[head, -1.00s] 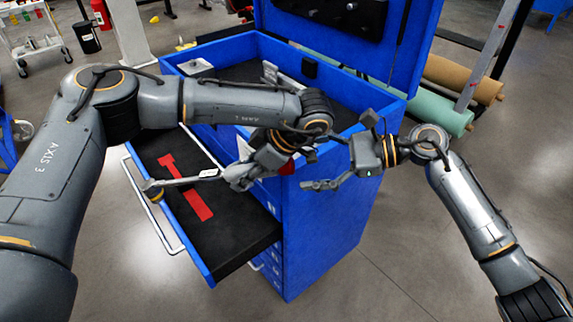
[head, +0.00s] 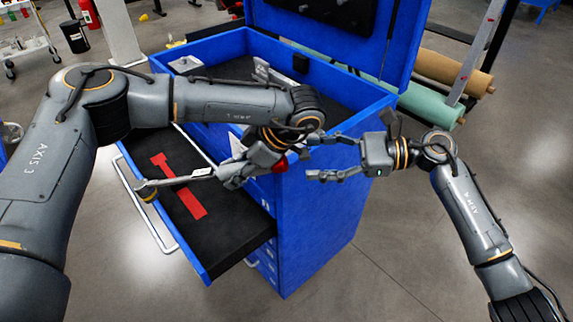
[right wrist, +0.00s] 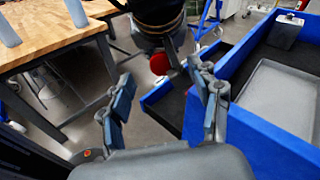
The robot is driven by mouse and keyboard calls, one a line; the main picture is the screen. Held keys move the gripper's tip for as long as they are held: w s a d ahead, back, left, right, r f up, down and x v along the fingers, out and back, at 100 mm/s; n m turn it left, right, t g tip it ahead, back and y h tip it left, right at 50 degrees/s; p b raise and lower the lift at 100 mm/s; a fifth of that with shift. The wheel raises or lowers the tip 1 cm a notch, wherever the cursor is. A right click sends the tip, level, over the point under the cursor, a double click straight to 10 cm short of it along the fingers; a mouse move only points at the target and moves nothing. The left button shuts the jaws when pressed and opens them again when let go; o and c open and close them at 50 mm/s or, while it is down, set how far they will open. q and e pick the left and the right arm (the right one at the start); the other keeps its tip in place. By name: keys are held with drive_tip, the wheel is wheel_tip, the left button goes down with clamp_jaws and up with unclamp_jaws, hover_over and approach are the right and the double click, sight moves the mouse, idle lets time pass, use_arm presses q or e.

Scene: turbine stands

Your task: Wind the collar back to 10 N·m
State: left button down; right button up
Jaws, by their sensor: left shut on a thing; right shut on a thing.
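My left gripper (head: 240,168) is shut on the handle of a torque wrench (head: 180,181). The wrench is held nearly level over the open drawer, its dark and yellow head (head: 147,189) at the left. The red end (head: 280,166) of the handle sticks out right of the gripper; it shows as a red disc (right wrist: 160,63) in the right wrist view. My right gripper (head: 312,158) points at this end from the right. Its fingers are spread to either side of the handle's line, with a visible gap and nothing seen between them. The scale cannot be read.
The open drawer (head: 236,262) of the blue cabinet (head: 315,225) has black foam with a red wrench-shaped recess (head: 182,190). The cabinet's top tray and raised lid stand behind the arms. A wooden bench (right wrist: 50,35) shows in the right wrist view. Floor at the right is clear.

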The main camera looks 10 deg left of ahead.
sight(279, 164)
drive_tip(key=s+d+f+m+t+y, duration=0.2)
drive_tip(key=d+f+m+t+y, duration=0.35)
drive_tip(key=f+m, duration=0.3)
drive_tip(key=x, duration=1.2)
drive_tip(key=shift+s+r+m+g, duration=0.3)
drive_tip(key=shift+r+m+g, duration=0.1)
drive_tip(key=shift+m+g, duration=0.05)
drive_tip(key=shift+a, duration=0.1)
drive_tip(key=shift+c, duration=0.4)
drive_tip(key=c, duration=1.1)
drive_tip(key=shift+o, duration=0.2)
drive_tip(key=shift+m, duration=0.3)
